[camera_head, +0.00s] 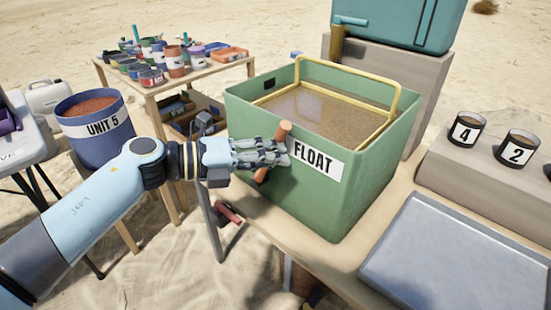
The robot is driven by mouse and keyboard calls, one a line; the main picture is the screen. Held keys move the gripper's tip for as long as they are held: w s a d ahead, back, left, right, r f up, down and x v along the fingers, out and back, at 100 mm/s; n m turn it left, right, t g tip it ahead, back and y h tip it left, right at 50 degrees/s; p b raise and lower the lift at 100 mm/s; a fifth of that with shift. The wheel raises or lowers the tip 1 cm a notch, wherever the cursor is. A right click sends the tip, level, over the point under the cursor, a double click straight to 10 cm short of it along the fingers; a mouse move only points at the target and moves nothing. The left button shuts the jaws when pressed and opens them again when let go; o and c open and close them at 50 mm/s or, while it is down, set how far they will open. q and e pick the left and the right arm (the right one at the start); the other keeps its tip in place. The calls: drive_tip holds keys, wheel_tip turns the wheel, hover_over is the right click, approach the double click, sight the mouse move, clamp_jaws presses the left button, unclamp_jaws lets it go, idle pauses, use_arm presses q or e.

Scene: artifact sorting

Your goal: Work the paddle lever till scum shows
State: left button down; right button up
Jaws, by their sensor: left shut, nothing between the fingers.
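The green tub (335,205) labelled FLOAT stands on the wooden table. It holds brown, murky liquid (318,112) with a paler glossy patch at the left. A yellow frame (398,88) rises over the tub and runs around inside its rim. A brown lever handle (284,129), likely the paddle lever, tilts along the tub's near left side; its middle is hidden behind my gripper. My left gripper (284,155) is shut and empty, its fingers across the front of the lever; whether they touch it I cannot tell. My right gripper is out of view.
A grey tray (470,262) lies right of the tub. A teal tank (400,20) with a spout stands behind. A blue UNIT 5 bucket (92,135) is at left, near a pot-filled table (180,88).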

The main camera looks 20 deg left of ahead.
use_arm(q)
drive_tip(key=w+a+n+t+h+b, duration=0.1)
drive_tip(key=w+a+n+b, duration=0.1)
drive_tip(key=a, duration=0.4)
drive_tip(key=w+a+r+n+t+h+b, duration=0.1)
drive_tip(key=w+a+n+t+h+b, duration=0.1)
drive_tip(key=a+n+b, duration=0.3)
drive_tip(key=shift+w+a+r+n+h, duration=0.3)
drive_tip(key=shift+w+a+n, duration=0.2)
drive_tip(key=shift+n, duration=0.2)
drive_tip(key=shift+r, duration=0.1)
idle(0.3)
